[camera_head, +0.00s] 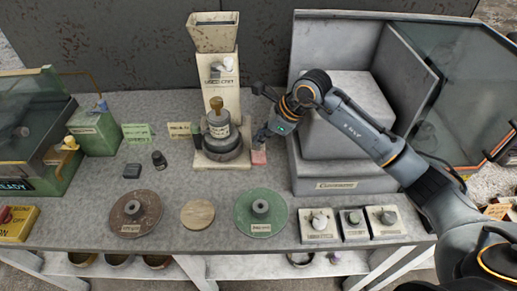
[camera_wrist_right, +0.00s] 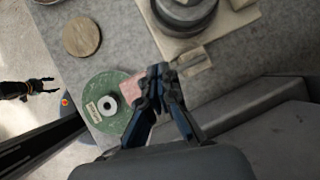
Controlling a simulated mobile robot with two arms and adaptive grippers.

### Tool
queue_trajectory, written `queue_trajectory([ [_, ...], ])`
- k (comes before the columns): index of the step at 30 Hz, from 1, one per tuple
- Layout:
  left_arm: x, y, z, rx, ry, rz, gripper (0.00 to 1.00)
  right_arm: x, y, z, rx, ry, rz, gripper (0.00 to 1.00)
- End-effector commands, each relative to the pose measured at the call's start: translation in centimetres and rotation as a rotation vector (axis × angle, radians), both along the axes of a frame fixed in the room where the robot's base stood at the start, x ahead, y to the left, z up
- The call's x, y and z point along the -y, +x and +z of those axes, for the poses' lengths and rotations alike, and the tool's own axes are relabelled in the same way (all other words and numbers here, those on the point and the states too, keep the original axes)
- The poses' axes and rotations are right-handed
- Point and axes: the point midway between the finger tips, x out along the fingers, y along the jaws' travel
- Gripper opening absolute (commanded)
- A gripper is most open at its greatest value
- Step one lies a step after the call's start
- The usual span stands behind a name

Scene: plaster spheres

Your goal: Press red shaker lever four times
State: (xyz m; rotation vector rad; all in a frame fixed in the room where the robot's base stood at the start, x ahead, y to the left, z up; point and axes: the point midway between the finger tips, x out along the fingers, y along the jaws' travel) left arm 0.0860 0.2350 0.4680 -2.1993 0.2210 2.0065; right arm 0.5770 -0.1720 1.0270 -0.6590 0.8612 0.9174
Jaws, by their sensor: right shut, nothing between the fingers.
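The shaker (camera_head: 222,148) stands at the back middle of the table, a grey round body on a beige base. A faded red piece (camera_head: 259,157), which looks like its lever, sits at the right side of the base. It also shows as a pink patch in the right wrist view (camera_wrist_right: 131,88). My right gripper (camera_head: 262,136) is shut and empty, just above and behind the red piece in the head view. In the wrist view its fingertips (camera_wrist_right: 157,74) partly cover that area; contact cannot be told. A small black claw (camera_wrist_right: 42,89) at the left may be my left gripper.
A beige hopper tower (camera_head: 218,60) rises behind the shaker. A grey box-shaped machine (camera_head: 343,170) stands close to the right of my gripper. A green disc (camera_head: 275,222), wooden disc (camera_head: 197,214) and brown disc (camera_head: 125,222) lie in front. Knob boxes (camera_head: 352,224) line the front right.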

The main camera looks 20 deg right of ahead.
Motion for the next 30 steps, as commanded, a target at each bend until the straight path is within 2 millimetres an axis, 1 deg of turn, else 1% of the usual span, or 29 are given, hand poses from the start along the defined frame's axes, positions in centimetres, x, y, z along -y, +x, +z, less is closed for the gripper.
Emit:
queue_trajectory([
  [12, 0.0, 0.0, 1.5, 0.000, 0.000, 0.000, 0.52, 0.4, 1.6, 3.8, 0.002, 0.000, 0.000, 0.00],
  [15, 0.0, 0.0, 1.6, 0.000, 0.000, 0.000, 0.52, 0.5, 1.8, 4.3, 0.001, 0.000, -0.001, 0.00],
  [30, 0.0, 0.0, 1.6, 0.000, 0.000, 0.000, 0.52, 0.5, 1.9, 4.5, 0.001, 0.000, -0.001, 0.00],
])
